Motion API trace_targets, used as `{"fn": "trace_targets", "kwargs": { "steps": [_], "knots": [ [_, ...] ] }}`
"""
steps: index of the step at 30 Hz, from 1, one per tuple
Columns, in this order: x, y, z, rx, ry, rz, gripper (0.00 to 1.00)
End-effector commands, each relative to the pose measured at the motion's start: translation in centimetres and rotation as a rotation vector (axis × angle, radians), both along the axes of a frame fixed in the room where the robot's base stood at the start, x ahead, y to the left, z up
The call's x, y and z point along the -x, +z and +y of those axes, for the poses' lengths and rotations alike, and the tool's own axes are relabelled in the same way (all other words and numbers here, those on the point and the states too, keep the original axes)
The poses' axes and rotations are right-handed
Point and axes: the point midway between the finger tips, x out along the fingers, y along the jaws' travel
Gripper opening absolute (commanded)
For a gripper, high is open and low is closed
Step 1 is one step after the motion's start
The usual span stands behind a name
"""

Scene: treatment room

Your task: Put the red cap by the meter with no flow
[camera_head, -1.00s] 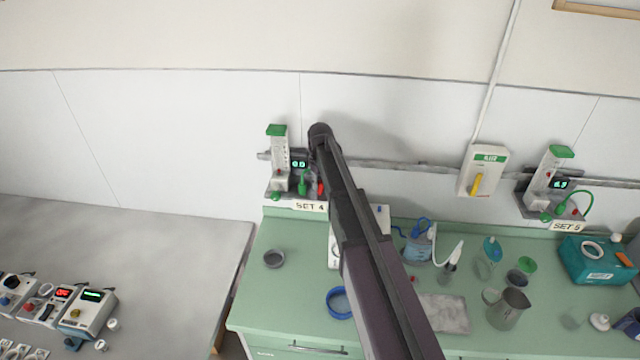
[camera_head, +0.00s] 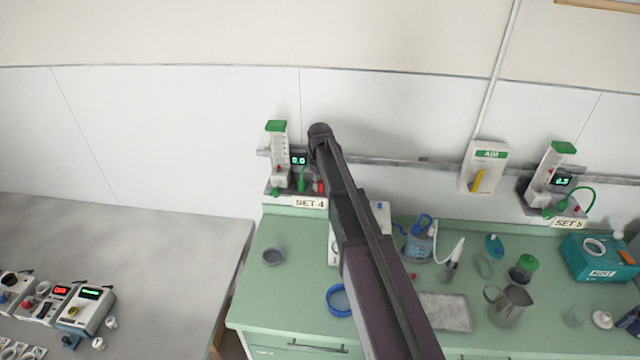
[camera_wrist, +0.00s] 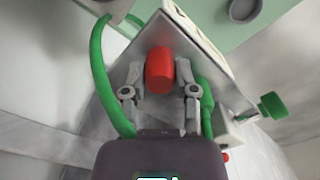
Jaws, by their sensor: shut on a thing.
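The SET 4 meter (camera_head: 278,156) stands on a small wall shelf, and its display (camera_head: 299,160) reads 0.0. The SET 5 meter (camera_head: 552,168) is at the right, with a lit display (camera_head: 562,181) that seems to show a value above zero. My gripper (camera_wrist: 160,78) is shut on the red cap (camera_wrist: 160,70), which sits between its two fingers. In the head view the red cap (camera_head: 321,186) shows just right of SET 4's green fitting, at the shelf's right end. My arm hides part of this spot. I cannot tell whether the cap touches the shelf.
A green hose (camera_wrist: 103,75) curves close beside my gripper. The green counter (camera_head: 285,290) below holds a blue ring (camera_head: 340,300), a metal jug (camera_head: 510,304) and a teal box (camera_head: 597,262). A yellow-handled wall box (camera_head: 484,168) hangs between the meters.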

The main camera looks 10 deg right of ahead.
Motion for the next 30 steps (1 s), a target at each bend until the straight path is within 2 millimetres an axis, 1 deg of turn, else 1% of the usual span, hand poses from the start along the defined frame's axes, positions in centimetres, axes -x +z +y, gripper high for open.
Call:
{"fn": "trace_targets", "kwargs": {
  "steps": [23,24,26,27,28,30],
  "knots": [
    [0.0,-0.09,0.07,0.0,0.001,0.0,0.05],
    [0.0,-0.09,0.07,0.0,0.001,0.0,0.47],
    [0.0,-0.09,0.07,0.0,0.001,0.0,0.64],
    [0.0,-0.09,0.07,0.0,0.001,0.0,0.76],
    [0.0,-0.09,0.07,0.0,0.001,0.0,0.78],
    [0.0,-0.09,0.08,0.0,0.001,0.0,0.78]
  ]
}}
